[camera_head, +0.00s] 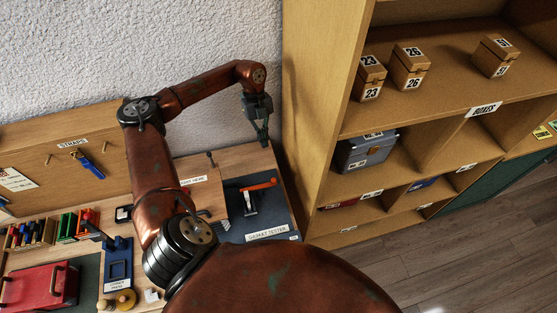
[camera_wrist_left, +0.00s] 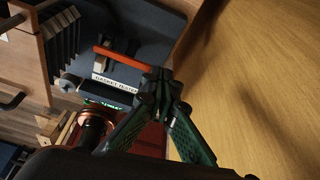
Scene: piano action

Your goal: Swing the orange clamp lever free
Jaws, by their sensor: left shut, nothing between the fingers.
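The orange clamp lever (camera_head: 259,186) lies roughly level on the clamp of the gasket tester, whose blue-grey base (camera_head: 240,230) is on the bench beside the shelf. It also shows in the left wrist view (camera_wrist_left: 120,57), just past the fingertips. My left gripper (camera_head: 263,143) points down, above and behind the lever in the head view, with a gap between them. Its fingers in the left wrist view (camera_wrist_left: 160,78) come together at the tips, shut with nothing between them. My right gripper is in neither view.
A tall wooden shelf (camera_head: 315,110) stands close to the right of the gripper, with numbered boxes (camera_head: 408,68) on it. A small dark post (camera_head: 211,159) rises left of the tester. Straps (camera_head: 88,166), a red case (camera_head: 40,288) and a blue fixture (camera_head: 118,263) are farther left.

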